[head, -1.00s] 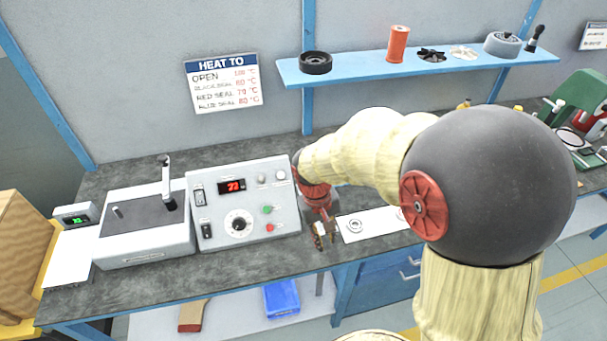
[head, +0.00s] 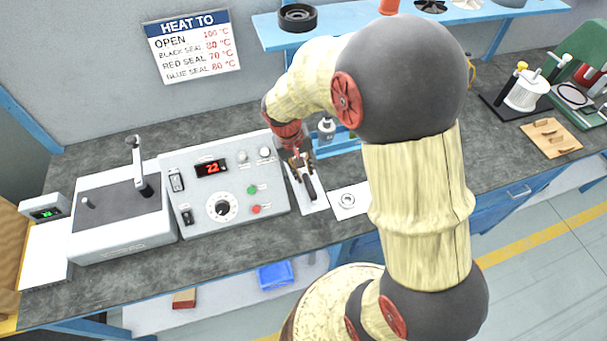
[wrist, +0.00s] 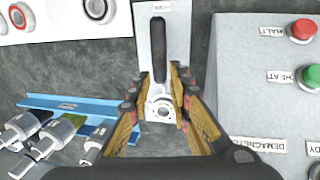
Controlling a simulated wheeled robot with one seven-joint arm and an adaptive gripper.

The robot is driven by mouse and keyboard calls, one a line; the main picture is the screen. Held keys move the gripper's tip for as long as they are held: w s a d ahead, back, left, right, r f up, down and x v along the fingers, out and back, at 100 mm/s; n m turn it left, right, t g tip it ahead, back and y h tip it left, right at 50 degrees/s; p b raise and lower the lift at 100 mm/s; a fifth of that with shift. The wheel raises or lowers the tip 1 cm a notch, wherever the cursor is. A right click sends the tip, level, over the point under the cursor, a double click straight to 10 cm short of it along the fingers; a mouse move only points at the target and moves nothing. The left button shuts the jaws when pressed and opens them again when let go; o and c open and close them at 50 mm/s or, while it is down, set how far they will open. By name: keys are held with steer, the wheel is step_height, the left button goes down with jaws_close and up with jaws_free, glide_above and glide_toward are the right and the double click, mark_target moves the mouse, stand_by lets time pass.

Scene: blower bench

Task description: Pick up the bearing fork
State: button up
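The bearing fork (wrist: 158,50) lies on a pale labelled plate (wrist: 178,20) in the wrist view. It has a long dark handle and a light metal end with a round hole. In the head view its dark handle (head: 311,188) shows just in front of my gripper (head: 298,165). In the wrist view my gripper (wrist: 164,88) is open, with one finger on each side of the fork's metal end. A gap shows between the fingers and the metal. I cannot tell how high the fingertips are above the plate.
The control box (head: 225,188) stands close left of the fork. A white card with bearing rings (head: 348,200) lies to its right. A blue rack (wrist: 70,105) with several metal-ended tools stands behind the fork. A blue shelf (head: 350,30) hangs above.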

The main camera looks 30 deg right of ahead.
mark_target(306, 177)
steer(key=f+b, duration=0.1)
steer(key=f, duration=0.2)
steer(key=d+f+b, duration=0.1)
steer(key=f, duration=0.1)
steer(key=shift+d+f+b, duration=0.1)
steer(key=shift+f+b, duration=0.2)
steer(key=shift+f, duration=0.1)
steer(key=shift+r, duration=0.1)
steer(key=shift+c, duration=1.3)
jaws_close()
steer(key=shift+w, duration=0.1)
